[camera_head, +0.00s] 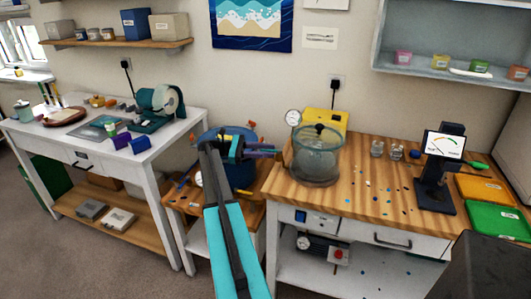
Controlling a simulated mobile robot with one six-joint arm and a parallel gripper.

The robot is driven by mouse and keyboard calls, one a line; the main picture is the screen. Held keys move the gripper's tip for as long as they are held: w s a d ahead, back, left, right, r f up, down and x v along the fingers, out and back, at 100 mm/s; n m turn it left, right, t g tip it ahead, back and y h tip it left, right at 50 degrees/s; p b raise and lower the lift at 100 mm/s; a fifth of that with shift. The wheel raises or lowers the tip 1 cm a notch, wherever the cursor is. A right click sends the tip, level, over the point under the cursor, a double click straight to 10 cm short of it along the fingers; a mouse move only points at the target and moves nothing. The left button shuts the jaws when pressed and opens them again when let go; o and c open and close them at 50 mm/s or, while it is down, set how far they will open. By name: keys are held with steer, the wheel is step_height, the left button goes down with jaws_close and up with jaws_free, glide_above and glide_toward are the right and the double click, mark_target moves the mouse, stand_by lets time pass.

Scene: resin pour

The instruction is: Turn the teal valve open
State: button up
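I cannot pick out the teal valve with certainty. A blue pressure pot (240,175) with orange clamps stands on the low wooden stand, partly hidden behind my arm. A clear round chamber (317,158) with a dark knob on its lid sits on the right wooden bench, with a white-faced gauge (293,117) at its upper left. My gripper (270,151) is in front of the pot's upper part, pointing right toward the chamber. Its fingers are small in view, and their gap is unclear. I cannot tell whether it touches anything.
A yellow pump (324,121) stands behind the chamber. Glass cups (377,149), a dark stand with a dial display (444,145) and orange and green trays (497,217) are on the right bench. A white table (165,147) with tools is at left.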

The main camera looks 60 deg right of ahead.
steer(key=shift+w, duration=0.1)
steer(key=v, duration=0.5)
steer(key=shift+r+p, duration=0.15)
steer(key=shift+p, duration=0.25)
steer(key=shift+w+p, duration=0.1)
steer(key=shift+p, duration=0.2)
steer(key=w+p, duration=0.1)
steer(key=p, duration=0.5)
steer(key=shift+a, duration=0.15)
steer(key=p, duration=0.5)
steer(key=shift+w+a, duration=0.3)
steer(key=shift+w, duration=0.05)
steer(key=shift+f, duration=0.2)
